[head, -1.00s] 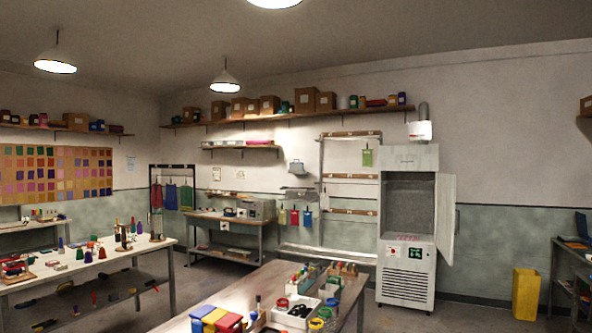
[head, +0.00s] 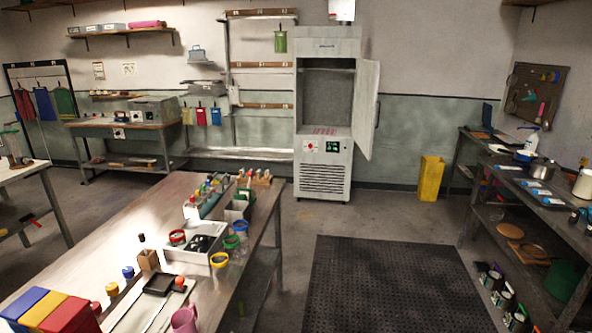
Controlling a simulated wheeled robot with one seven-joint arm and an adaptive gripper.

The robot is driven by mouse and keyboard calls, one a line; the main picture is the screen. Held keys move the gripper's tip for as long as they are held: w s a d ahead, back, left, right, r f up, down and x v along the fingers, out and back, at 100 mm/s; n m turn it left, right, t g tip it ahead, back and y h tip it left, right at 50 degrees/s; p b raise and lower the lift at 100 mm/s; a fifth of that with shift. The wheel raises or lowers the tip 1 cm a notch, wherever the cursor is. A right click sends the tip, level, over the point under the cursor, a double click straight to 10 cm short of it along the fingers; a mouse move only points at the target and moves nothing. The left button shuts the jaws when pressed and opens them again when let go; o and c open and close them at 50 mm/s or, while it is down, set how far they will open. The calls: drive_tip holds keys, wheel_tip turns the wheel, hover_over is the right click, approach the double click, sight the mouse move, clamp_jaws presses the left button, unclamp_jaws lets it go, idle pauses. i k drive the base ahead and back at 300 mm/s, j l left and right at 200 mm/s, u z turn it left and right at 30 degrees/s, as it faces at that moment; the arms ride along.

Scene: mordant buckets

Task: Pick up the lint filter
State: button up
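I cannot pick out the lint filter for certain. A tall grey drying cabinet (head: 326,170) stands against the back wall with its door (head: 368,108) swung open to the right. Its inner compartment (head: 328,100) looks empty apart from a small reddish patterned patch (head: 325,131) at its bottom edge, too small to identify. Below are a red-marked label, a dark panel with green marks and a vent grille (head: 322,180). My gripper is not in view.
A cluttered wooden table (head: 185,195) fills the front left. A dark perforated mat (head: 395,285) lies on open floor at centre right. A yellow bin (head: 431,178) stands right of the cabinet. A loaded shelf bench (head: 530,170) lines the right side.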

sight(194, 54)
drive_tip(key=i+z, duration=0.25)
drive_tip(key=i, duration=1.9)
drive_tip(key=i+u, duration=0.1)
drive_tip(key=i, duration=0.95)
drive_tip(key=i+l+u, duration=0.1)
drive_tip(key=i, duration=0.95)
drive_tip(key=i+j+u, duration=0.2)
drive_tip(key=i+u, duration=0.2)
drive_tip(key=i, duration=0.15)
drive_tip(key=i+u, duration=0.4)
drive_tip(key=i, duration=0.2)
drive_tip(key=i+l+u, duration=0.1)
drive_tip(key=i+u, duration=0.25)
drive_tip(key=i, duration=0.2)
drive_tip(key=i+l+u, duration=0.4)
drive_tip(key=i, duration=0.15)
drive_tip(key=i+j+u, duration=0.25)
drive_tip(key=i, duration=0.9)
drive_tip(key=i+u, duration=0.3)
drive_tip(key=i, duration=0.9)
